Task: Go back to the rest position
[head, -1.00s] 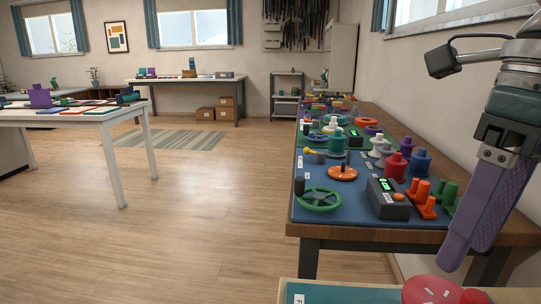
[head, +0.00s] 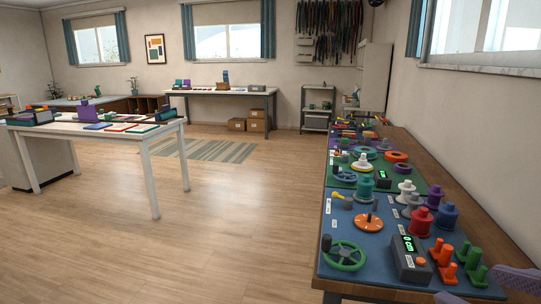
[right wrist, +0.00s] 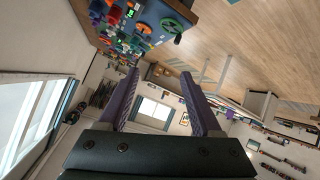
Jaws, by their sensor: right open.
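My right gripper (head: 512,281) shows only in part, as purple fingers at the lower right corner of the head view. It is beside the near right end of the workbench, and much of it is cut off by the frame edge. In the right wrist view the right gripper (right wrist: 160,73) has its two purple fingers spread wide, with nothing between them. My left gripper is in neither view.
A wooden workbench (head: 482,216) along the right wall carries a green handwheel (head: 344,255), a grey meter box (head: 410,259), spools and orange and green pegs. A white table (head: 152,137) stands left. The floor between is clear.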

